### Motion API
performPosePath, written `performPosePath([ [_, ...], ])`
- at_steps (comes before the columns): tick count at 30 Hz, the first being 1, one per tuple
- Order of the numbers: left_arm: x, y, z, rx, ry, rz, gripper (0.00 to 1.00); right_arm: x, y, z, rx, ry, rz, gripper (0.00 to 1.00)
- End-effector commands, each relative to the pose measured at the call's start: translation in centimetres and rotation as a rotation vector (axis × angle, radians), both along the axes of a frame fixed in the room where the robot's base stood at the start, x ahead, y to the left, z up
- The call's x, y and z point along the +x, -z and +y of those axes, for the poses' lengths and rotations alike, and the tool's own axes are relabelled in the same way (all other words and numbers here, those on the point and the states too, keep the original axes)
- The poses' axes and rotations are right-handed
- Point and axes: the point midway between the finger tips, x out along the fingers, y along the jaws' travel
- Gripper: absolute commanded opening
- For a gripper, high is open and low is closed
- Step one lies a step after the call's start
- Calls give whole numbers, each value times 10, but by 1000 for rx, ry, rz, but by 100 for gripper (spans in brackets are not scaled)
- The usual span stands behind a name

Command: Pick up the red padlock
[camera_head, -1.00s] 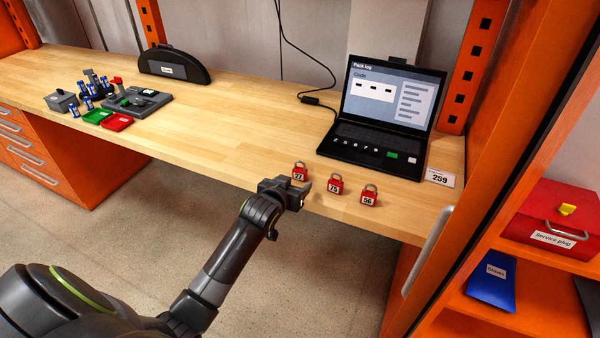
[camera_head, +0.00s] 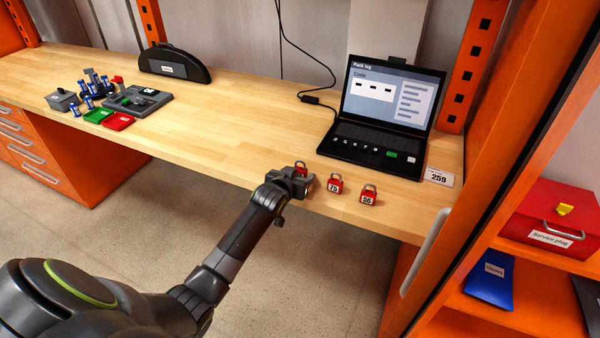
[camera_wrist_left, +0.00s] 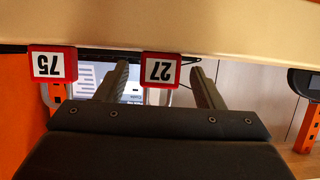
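Three red padlocks stand near the front edge of the bench: padlock 27 (camera_head: 301,167), padlock 75 (camera_head: 335,184) and padlock 56 (camera_head: 368,195). My left gripper (camera_head: 302,178) is at padlock 27 and hides most of it in the head view. In the left wrist view, which is upside down, the gripper (camera_wrist_left: 159,72) is open. Padlock 27 (camera_wrist_left: 160,69) shows between its two fingers, with a gap on each side. Padlock 75 (camera_wrist_left: 52,63) shows outside the fingers, to the left. My right gripper is not in view.
A laptop (camera_head: 382,112) stands behind the padlocks, with a 259 card (camera_head: 439,178) beside it. Green (camera_head: 97,116) and red (camera_head: 118,121) trays and small parts are at the far left. An orange shelf with a red service plug box (camera_head: 548,218) is at right. The bench middle is clear.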

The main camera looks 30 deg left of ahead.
Motion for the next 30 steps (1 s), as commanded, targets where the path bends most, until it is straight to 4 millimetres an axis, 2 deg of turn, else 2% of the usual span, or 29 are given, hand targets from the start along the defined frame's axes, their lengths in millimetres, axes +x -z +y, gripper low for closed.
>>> performPosePath([
  [2, 0, 0, 0, 0, 0, 0, 51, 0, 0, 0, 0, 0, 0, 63],
  [10, 0, 0, 0, 0, 0, 0, 15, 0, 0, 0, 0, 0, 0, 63],
  [17, 0, -1, 0, 0, 0, -1, 14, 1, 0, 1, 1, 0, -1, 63],
  [20, 0, -9, 0, 0, 1, -4, 14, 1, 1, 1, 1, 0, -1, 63],
  [23, 0, -23, 0, 1, 0, -5, 14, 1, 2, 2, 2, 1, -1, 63],
  [30, 1, -72, 0, 2, 1, -5, 14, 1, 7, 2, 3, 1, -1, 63],
])
